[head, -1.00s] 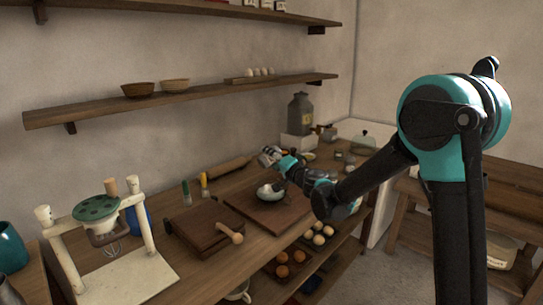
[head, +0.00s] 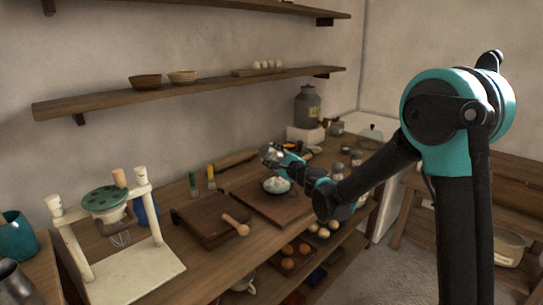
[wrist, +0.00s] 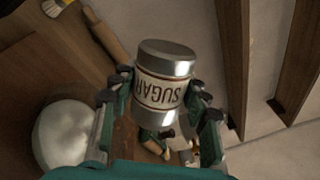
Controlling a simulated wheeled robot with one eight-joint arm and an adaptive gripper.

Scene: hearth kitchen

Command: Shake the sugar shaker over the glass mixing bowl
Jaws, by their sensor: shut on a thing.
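The sugar shaker (wrist: 160,88) is a silver can with a white SUGAR label, which reads upside down in the wrist view. My gripper (wrist: 166,92) is shut on it, one finger pad on each side. In the head view the shaker (head: 270,154) is a small silver shape at my gripper (head: 276,156), held above the board and appearing tilted. The glass mixing bowl (head: 277,190) stands on the board just below, holding a white heap. In the wrist view the bowl (wrist: 62,135) is at the lower left. No falling sugar can be made out.
The bowl's wooden board (head: 285,209) lies on the counter. A darker board (head: 205,216) with a wooden mallet (head: 236,226) is left of it. A rolling pin (head: 235,160) lies behind. Jars (head: 357,158) stand to the right, and a grey canister (head: 308,105) at the back.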

